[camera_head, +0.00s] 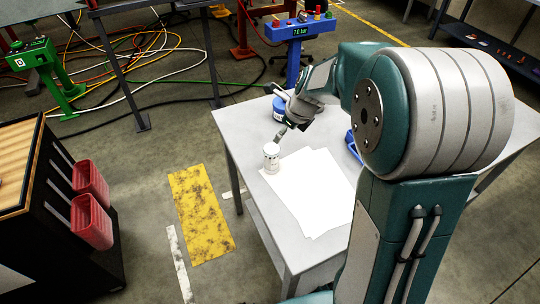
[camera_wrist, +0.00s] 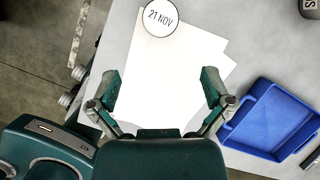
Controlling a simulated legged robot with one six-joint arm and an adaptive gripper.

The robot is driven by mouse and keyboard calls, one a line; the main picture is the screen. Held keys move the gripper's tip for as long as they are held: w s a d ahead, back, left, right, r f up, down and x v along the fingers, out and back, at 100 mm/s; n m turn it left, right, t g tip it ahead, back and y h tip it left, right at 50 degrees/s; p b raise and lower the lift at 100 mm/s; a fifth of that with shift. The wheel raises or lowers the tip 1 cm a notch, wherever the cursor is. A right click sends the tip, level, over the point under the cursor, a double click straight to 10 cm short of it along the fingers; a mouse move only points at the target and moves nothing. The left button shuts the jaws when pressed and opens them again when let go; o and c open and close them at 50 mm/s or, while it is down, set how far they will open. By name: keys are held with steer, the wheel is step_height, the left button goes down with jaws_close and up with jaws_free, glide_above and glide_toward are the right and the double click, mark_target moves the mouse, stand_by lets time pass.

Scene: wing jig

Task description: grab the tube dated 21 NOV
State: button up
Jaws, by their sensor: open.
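The tube is a white cylinder (camera_head: 271,157) standing upright on the grey table near its left edge, at the corner of some white paper sheets. In the wrist view its round white lid (camera_wrist: 160,18) reads "21 NOV" at the top edge of the picture. My gripper (camera_wrist: 160,82) is open with nothing between its fingers. In the wrist view the tube lies beyond the fingertips. In the head view my gripper (camera_head: 284,133) is just above and to the right of the tube, close to it.
White sheets (camera_head: 311,196) lie on the grey table (camera_head: 238,126). A blue tray (camera_wrist: 272,121) is right of my gripper in the wrist view. A blue round container (camera_head: 279,108) stands behind the tube. A black cabinet with red bins (camera_head: 91,205) stands left, across open floor.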

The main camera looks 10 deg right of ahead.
mark_target(273, 148)
steer(key=w+f, duration=0.1)
steer(key=f, duration=0.1)
steer(key=w+a+f+m, duration=0.1)
steer(key=f, duration=0.1)
steer(key=w+a+f+m, duration=0.1)
steer(key=f, duration=0.1)
steer(key=shift+f, duration=0.2)
steer(key=shift+w+d+f, duration=0.1)
steer(key=shift+w+f, duration=0.1)
steer(key=shift+f, duration=0.3)
steer(key=x, duration=0.4)
steer(key=shift+s+d+f, duration=0.1)
steer(key=shift+d+f, duration=0.05)
steer(key=shift+f, duration=0.15)
steer(key=shift+a+f, duration=0.15)
steer(key=shift+a, duration=0.2)
steer(key=shift+d, duration=0.2)
steer(key=c, duration=1.2)
